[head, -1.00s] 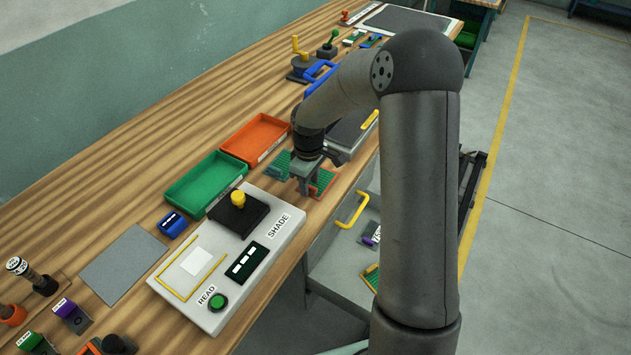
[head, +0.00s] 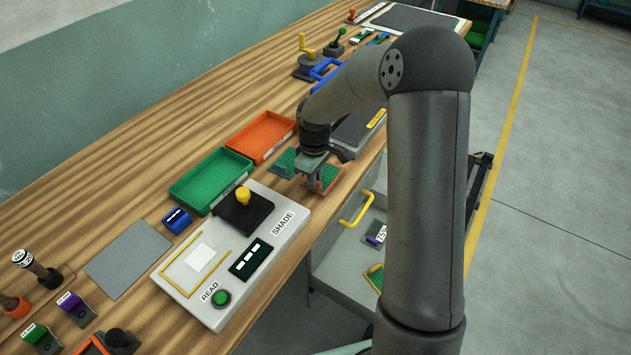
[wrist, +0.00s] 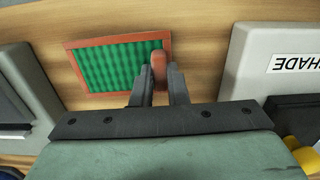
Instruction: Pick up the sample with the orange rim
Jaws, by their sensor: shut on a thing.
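The sample with the orange rim (wrist: 118,62) is a flat green mesh in an orange-red frame, with a tab at one side. In the wrist view my gripper (wrist: 160,75) is shut on that tab, one finger on each side. In the head view the sample (head: 329,175) shows partly behind my gripper (head: 314,186). It is at or just above the wooden bench; I cannot tell whether it touches.
Another green sample (head: 284,162) lies just left of my gripper. The grey SHADE reader (head: 215,285) stands in front, with green (head: 190,195) and orange (head: 245,150) trays behind. An open drawer (head: 335,275) holding more samples is below the bench edge.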

